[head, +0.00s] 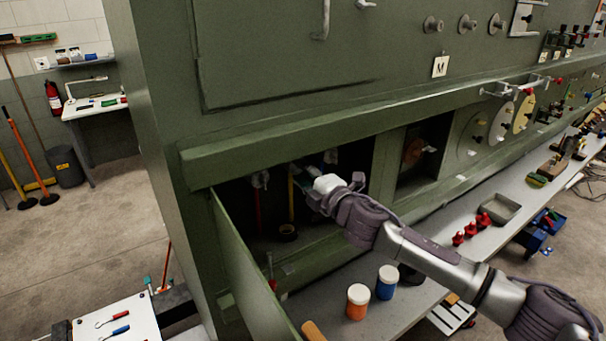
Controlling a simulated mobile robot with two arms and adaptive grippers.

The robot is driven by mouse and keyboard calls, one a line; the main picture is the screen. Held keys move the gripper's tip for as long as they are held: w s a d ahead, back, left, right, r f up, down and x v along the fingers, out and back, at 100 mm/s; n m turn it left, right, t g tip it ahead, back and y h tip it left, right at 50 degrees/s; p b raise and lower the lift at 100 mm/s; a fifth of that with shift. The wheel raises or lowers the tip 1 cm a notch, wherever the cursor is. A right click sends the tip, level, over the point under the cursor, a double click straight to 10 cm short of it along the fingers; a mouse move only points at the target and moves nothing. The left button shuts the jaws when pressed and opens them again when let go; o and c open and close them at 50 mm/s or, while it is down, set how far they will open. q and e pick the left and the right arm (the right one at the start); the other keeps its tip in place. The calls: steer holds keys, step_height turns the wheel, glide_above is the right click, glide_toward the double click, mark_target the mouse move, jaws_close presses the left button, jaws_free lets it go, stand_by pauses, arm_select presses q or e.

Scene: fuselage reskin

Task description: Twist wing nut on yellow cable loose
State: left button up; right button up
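The yellow cable (291,198) hangs upright inside a dark open compartment (316,243) low in the green panel. The wing nut at its top is too small and dark to make out clearly. My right gripper (312,188) reaches into the compartment from the right, with its fingers at the upper end of the yellow cable, just right of it. I cannot tell whether it touches the nut or how far its fingers are apart. A red cable (258,210) hangs to the left, with a pale fitting (260,180) above it. My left gripper is not in view.
The compartment's green door (246,262) hangs open at the left. A dark tape roll (288,232) lies inside. An orange jar (358,301) and a blue jar (387,282) stand on the grey shelf below my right arm.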

steer(key=v, duration=1.2)
